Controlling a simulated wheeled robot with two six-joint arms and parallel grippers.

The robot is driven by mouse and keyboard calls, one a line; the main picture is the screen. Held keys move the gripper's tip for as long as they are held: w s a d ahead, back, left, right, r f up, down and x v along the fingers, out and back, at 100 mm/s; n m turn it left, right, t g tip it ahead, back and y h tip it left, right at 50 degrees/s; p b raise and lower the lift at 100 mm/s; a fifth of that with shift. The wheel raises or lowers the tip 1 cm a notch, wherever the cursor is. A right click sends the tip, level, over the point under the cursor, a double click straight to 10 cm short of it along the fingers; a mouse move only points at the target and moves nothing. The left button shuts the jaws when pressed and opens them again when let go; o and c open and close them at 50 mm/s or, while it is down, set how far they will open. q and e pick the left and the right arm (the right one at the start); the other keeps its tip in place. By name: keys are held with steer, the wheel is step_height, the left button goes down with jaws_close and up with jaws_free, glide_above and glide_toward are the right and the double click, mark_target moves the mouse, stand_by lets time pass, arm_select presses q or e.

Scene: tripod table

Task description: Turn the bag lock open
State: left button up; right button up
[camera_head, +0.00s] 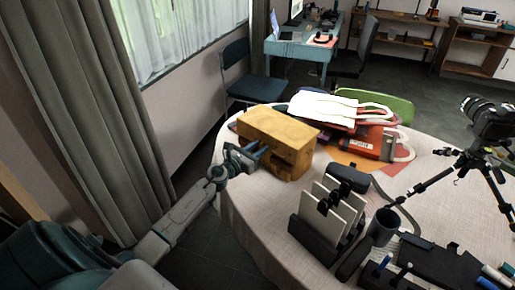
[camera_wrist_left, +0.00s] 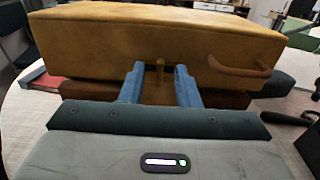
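A yellow-brown leather bag (camera_head: 283,125) lies at the left edge of the round table. It fills the upper part of the left wrist view (camera_wrist_left: 150,38), with a curved brown handle (camera_wrist_left: 240,68) at its right. A small brass-coloured upright piece, seemingly the bag lock (camera_wrist_left: 159,78), shows on the bag's near side. My left gripper (camera_head: 252,154) is at that side of the bag. In the left wrist view its two blue fingers (camera_wrist_left: 160,84) are apart, one on each side of the lock, with gaps visible. The lock is not clear in the head view. My right gripper is not in view.
Tote bags (camera_head: 323,107) lie behind the bag on the table (camera_head: 262,215). A blue chair (camera_head: 250,85) is behind.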

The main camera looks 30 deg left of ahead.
arm_select(q)
jaws_close()
